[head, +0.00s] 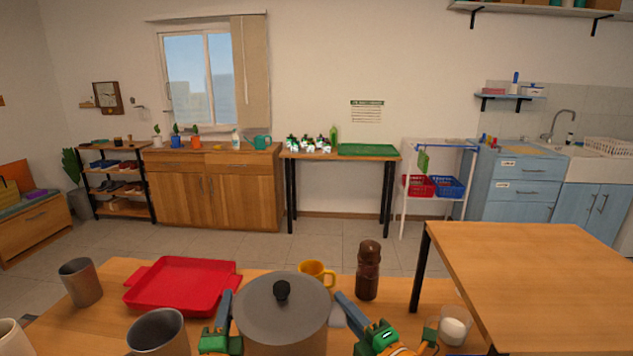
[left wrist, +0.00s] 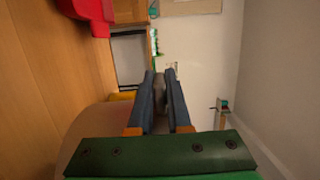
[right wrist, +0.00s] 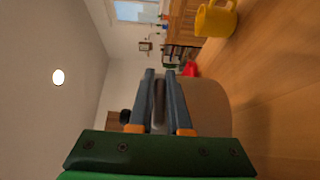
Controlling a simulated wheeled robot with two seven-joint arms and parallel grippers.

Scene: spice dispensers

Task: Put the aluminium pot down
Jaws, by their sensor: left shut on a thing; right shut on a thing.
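The grey aluminium pot (head: 282,318) has a flat lid with a black knob (head: 282,290) and stands upright at the front middle of the near table (head: 110,277). My left gripper (head: 225,300) is shut on its left handle. My right gripper (head: 343,302) is shut on its right handle. In the left wrist view the pot's side (left wrist: 92,122) shows beside the fingers (left wrist: 160,82). In the right wrist view the handle (right wrist: 158,100) lies between the fingers, next to the pot wall (right wrist: 208,108). The pot's base is hidden, so I cannot tell whether it touches the table.
A red tray (head: 182,286) and metal cups (head: 80,283) (head: 160,333) are left of the pot. A yellow mug (head: 318,270) is close behind it. A brown pepper mill (head: 368,272) and a glass with white contents (head: 454,326) are to the right. Another table (head: 540,275) stands further right.

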